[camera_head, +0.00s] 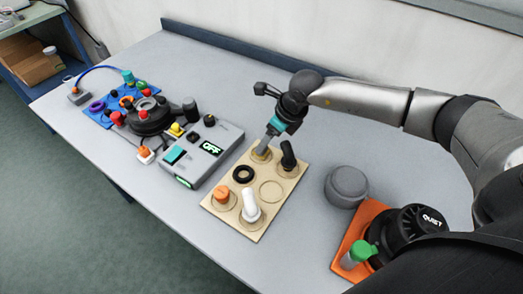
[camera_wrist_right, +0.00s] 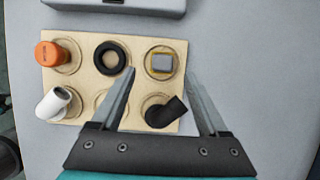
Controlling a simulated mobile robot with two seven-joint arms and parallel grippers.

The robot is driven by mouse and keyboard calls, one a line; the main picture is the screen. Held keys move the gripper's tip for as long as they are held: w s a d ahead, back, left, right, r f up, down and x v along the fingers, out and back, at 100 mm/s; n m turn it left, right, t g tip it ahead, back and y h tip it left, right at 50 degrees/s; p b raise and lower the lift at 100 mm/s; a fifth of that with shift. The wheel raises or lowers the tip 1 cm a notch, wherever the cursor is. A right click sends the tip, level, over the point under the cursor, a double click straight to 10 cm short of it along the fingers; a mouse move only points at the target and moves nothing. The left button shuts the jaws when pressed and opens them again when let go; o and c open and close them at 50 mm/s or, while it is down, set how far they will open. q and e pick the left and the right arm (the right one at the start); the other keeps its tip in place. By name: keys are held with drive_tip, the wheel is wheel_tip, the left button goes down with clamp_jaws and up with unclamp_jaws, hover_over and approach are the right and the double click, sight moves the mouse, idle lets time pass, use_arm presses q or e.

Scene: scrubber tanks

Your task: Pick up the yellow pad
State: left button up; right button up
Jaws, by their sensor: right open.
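In the right wrist view, a small square piece with a grey top and a yellowish edge (camera_wrist_right: 161,64) sits in the top right ring of a wooden board (camera_wrist_right: 85,84). It is the only thing there that fits the yellow pad, and its yellow shows only as a thin border. My right gripper (camera_wrist_right: 160,73) is open, with its fingertips to either side of this piece. I cannot tell whether they touch it. In the head view, my right gripper (camera_head: 264,146) points down at the board's far corner and mostly hides the piece. My left gripper is not in view.
The board also holds a black elbow (camera_head: 288,156), a black ring (camera_head: 243,174), an orange cap (camera_head: 221,194) and a white elbow (camera_head: 250,205). A grey control box (camera_head: 202,152) stands left of it. A grey round lid (camera_head: 346,186) is right of it.

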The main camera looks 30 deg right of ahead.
drive_tip(key=shift+x, duration=2.6)
drive_tip(key=shift+w+d, duration=0.15)
drive_tip(key=shift+c, duration=0.4)
clamp_jaws()
